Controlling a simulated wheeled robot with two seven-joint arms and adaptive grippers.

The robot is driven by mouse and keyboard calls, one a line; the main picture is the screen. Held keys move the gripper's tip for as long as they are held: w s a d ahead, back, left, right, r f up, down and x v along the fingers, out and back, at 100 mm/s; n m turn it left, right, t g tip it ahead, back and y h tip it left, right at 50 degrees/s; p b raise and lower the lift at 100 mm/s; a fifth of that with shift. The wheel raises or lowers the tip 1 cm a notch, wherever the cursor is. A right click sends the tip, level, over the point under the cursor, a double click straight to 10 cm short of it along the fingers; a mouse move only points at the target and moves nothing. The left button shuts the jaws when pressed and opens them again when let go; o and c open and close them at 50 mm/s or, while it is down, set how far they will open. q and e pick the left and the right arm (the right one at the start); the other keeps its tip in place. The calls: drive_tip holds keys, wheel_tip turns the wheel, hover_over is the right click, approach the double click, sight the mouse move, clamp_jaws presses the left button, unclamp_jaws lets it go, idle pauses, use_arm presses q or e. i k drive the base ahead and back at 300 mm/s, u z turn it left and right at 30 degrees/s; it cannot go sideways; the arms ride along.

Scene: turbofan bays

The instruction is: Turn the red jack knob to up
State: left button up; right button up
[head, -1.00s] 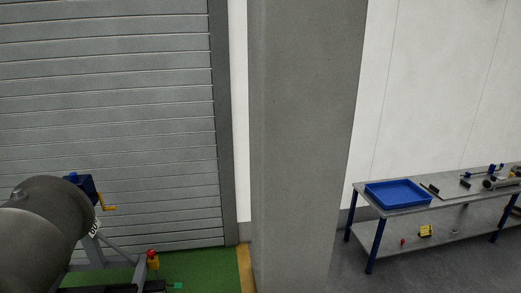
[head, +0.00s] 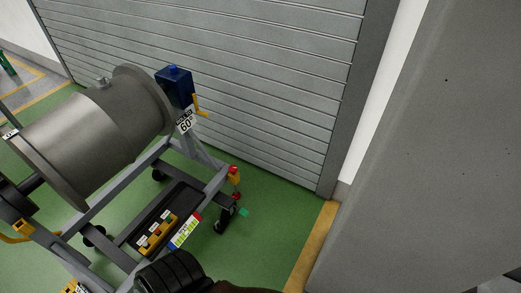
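A grey engine stand (head: 215,182) carries a large grey cylindrical engine part (head: 85,140). At the stand's right corner a small red knob (head: 233,169) sits on top of a yellow body. A second small red part (head: 236,196) shows just below it, above a dark caster (head: 224,220). Both are too small to tell which way they are turned, and I cannot tell for sure which is the jack knob.
A blue box with a yellow crank (head: 174,87) stands by the engine part. A yellow block and a coloured label plate (head: 185,231) lie low on the stand. A dark ribbed form (head: 172,272) fills the bottom edge. Green floor is clear right of the stand, before the pillar (head: 415,150).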

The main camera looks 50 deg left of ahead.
sight(232, 168)
drive_tip(key=i, duration=1.7)
drive_tip(key=u, duration=3.55)
drive_tip(key=i, duration=1)
drive_tip(key=z, duration=0.05)
